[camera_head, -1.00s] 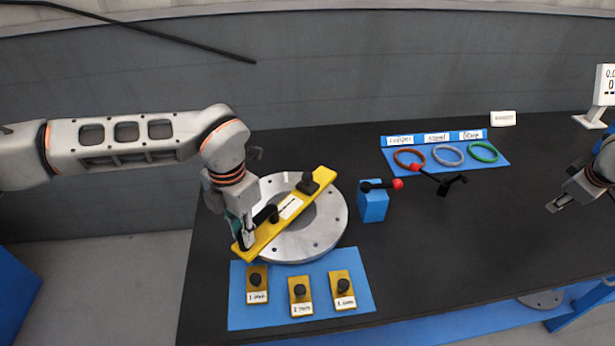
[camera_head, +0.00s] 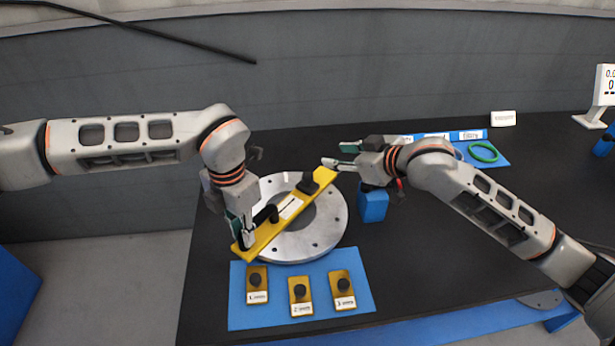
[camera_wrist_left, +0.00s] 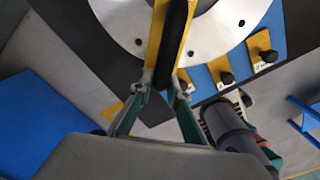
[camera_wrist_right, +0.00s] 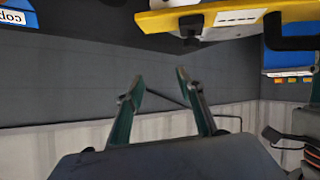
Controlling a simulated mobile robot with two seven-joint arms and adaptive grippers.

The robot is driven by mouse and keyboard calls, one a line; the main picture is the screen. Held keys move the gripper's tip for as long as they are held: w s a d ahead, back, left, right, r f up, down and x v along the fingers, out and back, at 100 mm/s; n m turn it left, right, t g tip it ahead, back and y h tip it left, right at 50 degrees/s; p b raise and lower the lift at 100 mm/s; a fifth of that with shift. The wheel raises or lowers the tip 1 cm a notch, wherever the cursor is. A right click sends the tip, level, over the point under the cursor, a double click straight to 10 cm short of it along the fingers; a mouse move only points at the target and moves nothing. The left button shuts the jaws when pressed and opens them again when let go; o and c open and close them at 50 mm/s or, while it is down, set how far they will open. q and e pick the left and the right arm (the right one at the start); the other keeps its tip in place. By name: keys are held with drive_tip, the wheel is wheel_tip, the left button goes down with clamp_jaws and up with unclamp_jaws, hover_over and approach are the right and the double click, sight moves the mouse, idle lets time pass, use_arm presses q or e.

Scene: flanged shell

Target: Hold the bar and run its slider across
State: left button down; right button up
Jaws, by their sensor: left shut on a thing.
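The yellow bar (camera_head: 265,234) lies across the grey flanged ring (camera_head: 330,226), slanting from lower left to upper right. A dark slider block (camera_head: 308,183) sits near its upper right end. A black handle (camera_head: 266,213) stands on its lower left part. My left gripper (camera_head: 244,240) is shut at the bar's lower left end; the left wrist view shows its fingers (camera_wrist_left: 163,95) closed around the black handle. My right gripper (camera_head: 335,156) is open and empty, just beyond the bar's upper right end. In the right wrist view its fingertips (camera_wrist_right: 160,75) are apart, with the bar (camera_wrist_right: 210,18) above them.
A blue mat (camera_head: 240,315) with several labelled yellow gauge blocks lies in front of the ring. A blue block (camera_head: 373,206) stands right of it, close under my right arm. A green ring (camera_head: 483,151) lies on a blue board behind.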

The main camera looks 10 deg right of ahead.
drive_tip(key=y, duration=0.1)
approach(310, 179)
drive_tip(key=w+a+r, duration=0.2)
drive_tip(key=w+a, duration=0.1)
drive_tip(key=a, duration=0.1)
drive_tip(key=s+d+f+m+t+h, duration=0.2)
drive_tip(key=s+d+m, duration=0.1)
drive_tip(key=s+m, duration=0.1)
drive_tip(key=x, duration=1.2)
drive_tip(key=shift+s+a+f, duration=0.15)
drive_tip(key=shift+s+f, duration=0.05)
drive_tip(key=shift+s, duration=0.05)
